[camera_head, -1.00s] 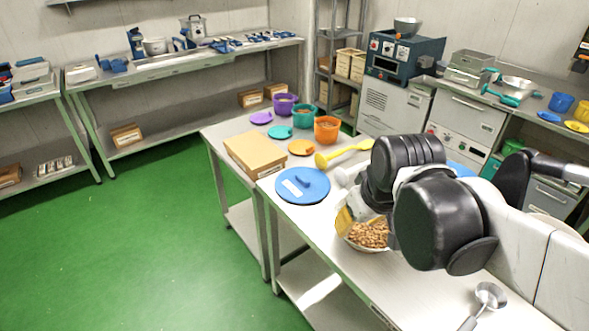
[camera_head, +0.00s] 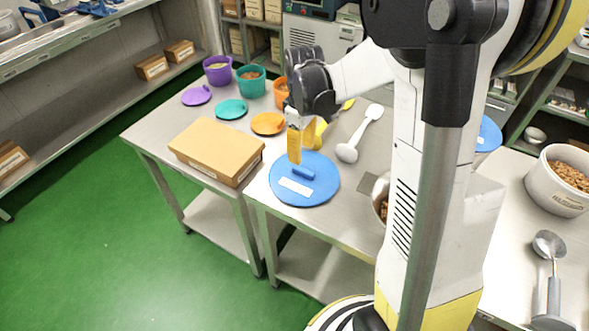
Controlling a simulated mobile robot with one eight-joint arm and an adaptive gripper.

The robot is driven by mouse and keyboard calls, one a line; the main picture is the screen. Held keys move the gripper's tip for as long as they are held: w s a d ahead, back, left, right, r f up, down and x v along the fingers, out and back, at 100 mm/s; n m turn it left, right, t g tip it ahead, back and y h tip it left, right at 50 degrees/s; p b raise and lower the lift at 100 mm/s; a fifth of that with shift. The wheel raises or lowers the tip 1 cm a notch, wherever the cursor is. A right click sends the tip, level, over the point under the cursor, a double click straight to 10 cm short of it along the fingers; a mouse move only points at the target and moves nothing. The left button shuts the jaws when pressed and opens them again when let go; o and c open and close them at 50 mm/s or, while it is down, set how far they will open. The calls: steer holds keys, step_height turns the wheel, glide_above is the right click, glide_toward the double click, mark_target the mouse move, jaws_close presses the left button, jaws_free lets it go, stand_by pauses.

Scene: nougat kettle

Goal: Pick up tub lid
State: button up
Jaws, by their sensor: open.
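A large round blue lid (camera_head: 324,186) lies flat on the near table. It has a blue bar handle (camera_head: 303,174) in its middle and a white label near its front edge. My gripper (camera_head: 303,154) points down with its yellow fingers over the back part of the lid, just behind the handle. The fingers are apart, with nothing seen between them. I cannot tell whether a fingertip touches the lid.
A cardboard box (camera_head: 215,148) lies left of the lid. Small purple (camera_head: 196,95), teal (camera_head: 230,109) and orange (camera_head: 267,123) lids lie behind, near matching pots. A white spoon (camera_head: 358,135) lies to the right. A white tub (camera_head: 552,188) of brown pieces stands far right.

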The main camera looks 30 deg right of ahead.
mark_target(304, 170)
steer(key=f+b, duration=0.1)
steer(key=f, duration=0.2)
steer(key=f+b, duration=0.1)
steer(key=f, duration=0.1)
steer(key=f+b, duration=0.1)
steer(key=f, duration=0.2)
steer(key=shift+s+d+f+b, duration=0.25)
steer(key=shift+d+f+b, duration=0.05)
steer(key=shift+f+b, duration=0.05)
steer(key=shift+r, duration=0.1)
jaws_close()
